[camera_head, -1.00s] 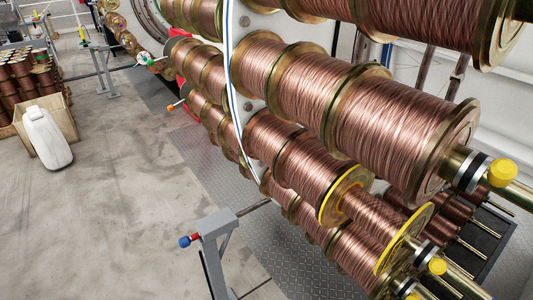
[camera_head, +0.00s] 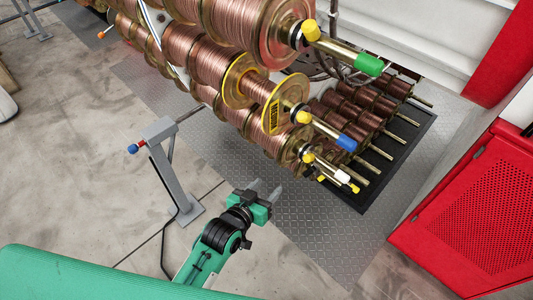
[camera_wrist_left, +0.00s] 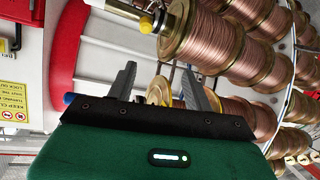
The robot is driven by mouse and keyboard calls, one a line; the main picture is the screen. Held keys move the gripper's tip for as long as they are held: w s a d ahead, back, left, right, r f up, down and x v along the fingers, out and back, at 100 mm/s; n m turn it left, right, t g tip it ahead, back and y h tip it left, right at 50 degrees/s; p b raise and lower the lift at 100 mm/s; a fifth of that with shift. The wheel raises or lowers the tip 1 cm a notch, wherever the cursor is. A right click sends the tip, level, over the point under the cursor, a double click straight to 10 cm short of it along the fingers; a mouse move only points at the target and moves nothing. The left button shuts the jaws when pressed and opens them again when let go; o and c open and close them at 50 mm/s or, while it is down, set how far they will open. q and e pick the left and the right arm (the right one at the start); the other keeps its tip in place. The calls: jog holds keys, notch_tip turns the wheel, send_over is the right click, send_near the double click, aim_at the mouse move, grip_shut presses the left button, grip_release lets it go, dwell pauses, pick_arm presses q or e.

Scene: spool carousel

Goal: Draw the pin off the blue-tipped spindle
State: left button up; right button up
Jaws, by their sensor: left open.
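The blue-tipped spindle (camera_head: 328,130) sticks out to the right from a copper spool with yellow flanges (camera_head: 232,82). Its blue tip (camera_head: 347,143) is at the free end. A yellow-headed pin (camera_head: 303,117) sits on this spindle close to the spool. My left gripper (camera_head: 265,188) is open and empty, lower left of the spindle and apart from it. In the left wrist view its open fingers (camera_wrist_left: 158,72) point towards the spools. A blue tip (camera_wrist_left: 70,98) shows there at the left, partly hidden by the gripper body. My right gripper is not in view.
A green-tipped spindle (camera_head: 345,52) is above and a white-tipped spindle (camera_head: 330,168) below, each with a yellow-headed pin. A grey stand (camera_head: 172,165) is left of my gripper. A black rack of spools (camera_head: 410,145) and a red cabinet (camera_head: 465,215) are at the right.

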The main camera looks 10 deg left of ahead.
pick_arm(q)
notch_tip(320, 180, up, 11)
jog(key=s+t, duration=0.1)
jog(key=t+h+p, duration=0.1)
jog(key=h, duration=0.1)
send_near(299, 121)
jog(key=p+x, duration=0.3)
jog(key=x, duration=0.5)
jog(key=shift+w+d+r+p, duration=0.1)
jog(key=shift+w+d+p, duration=0.1)
jog(key=shift+p, duration=0.2)
jog(key=shift+w+d, duration=0.15)
jog(key=shift+w, duration=0.2)
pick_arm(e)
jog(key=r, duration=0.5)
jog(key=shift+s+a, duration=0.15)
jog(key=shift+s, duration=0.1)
